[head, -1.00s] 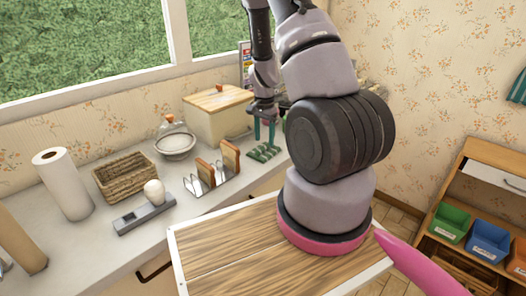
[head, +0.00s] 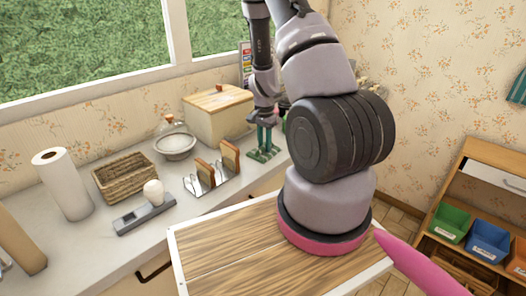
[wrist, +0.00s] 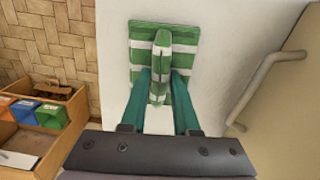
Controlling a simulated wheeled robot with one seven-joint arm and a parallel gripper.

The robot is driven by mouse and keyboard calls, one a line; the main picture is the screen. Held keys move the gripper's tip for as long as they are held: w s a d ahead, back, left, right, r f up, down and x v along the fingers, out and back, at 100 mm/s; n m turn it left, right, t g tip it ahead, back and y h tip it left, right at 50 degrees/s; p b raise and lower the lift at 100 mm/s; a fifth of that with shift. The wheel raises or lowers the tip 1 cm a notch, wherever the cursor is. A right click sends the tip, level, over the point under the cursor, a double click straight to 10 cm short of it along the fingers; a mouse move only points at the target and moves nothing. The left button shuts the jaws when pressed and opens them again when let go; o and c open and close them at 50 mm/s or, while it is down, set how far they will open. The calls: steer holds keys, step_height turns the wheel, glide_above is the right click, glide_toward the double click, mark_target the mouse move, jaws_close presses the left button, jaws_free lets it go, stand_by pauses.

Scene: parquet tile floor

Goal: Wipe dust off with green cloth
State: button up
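The green cloth, with green and white stripes, lies on the white counter in the wrist view (wrist: 141,40), with a raised fold standing up along its middle. It also shows at the back right of the counter in the head view (head: 257,157). My gripper (wrist: 161,77) has its two teal fingers pressed on both sides of that fold. In the head view, my gripper (head: 264,146) points down onto the cloth, its fingers close together. The cloth's flat part rests on the counter. I cannot make out any dust.
The counter (head: 95,247) also holds a wooden-lidded box (head: 220,120), a toast rack (head: 211,172), a sieve bowl (head: 175,146), a wicker basket (head: 124,178), a scale (head: 145,215) and a paper roll (head: 62,185). A shelf with coloured bins (head: 488,240) stands right.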

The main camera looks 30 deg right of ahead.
mark_target(264, 145)
jaws_close()
steer(key=shift+r, duration=3.5)
